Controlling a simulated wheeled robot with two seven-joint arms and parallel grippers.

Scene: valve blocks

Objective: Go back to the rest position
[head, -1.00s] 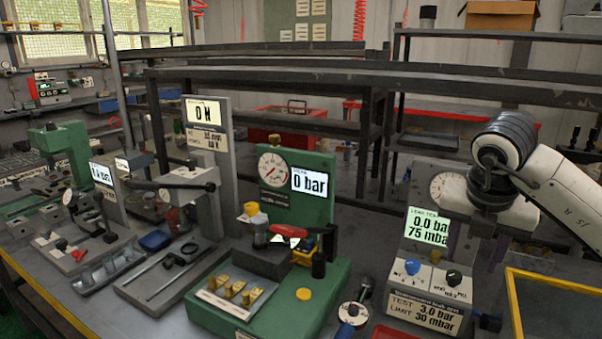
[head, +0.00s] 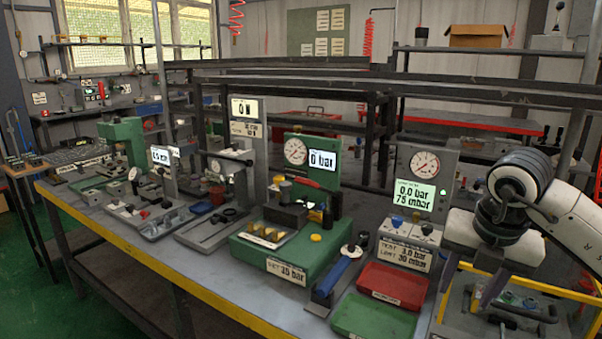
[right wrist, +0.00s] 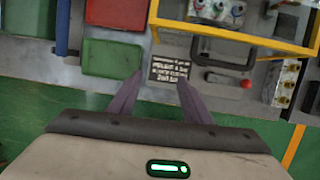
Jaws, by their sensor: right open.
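My right gripper (head: 468,298) hangs at the right of the head view, fingers down, above the yellow-framed area at the bench's right end. In the right wrist view its two purple fingers (right wrist: 160,80) are apart with nothing between them. Below them lie a printed label (right wrist: 170,78) and bare bench. My left gripper is not in view. Several brass valve blocks (head: 267,234) sit on the green test station (head: 285,262) with the 0 bar display, well to the left of my right gripper.
A red tray (head: 392,287) and a green tray (head: 373,318) lie at the bench front, left of my right gripper. A leak tester (head: 423,172) stands behind them. A yellow frame (right wrist: 237,38) borders a fixture area. Green floor (head: 75,285) is open in front of the bench.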

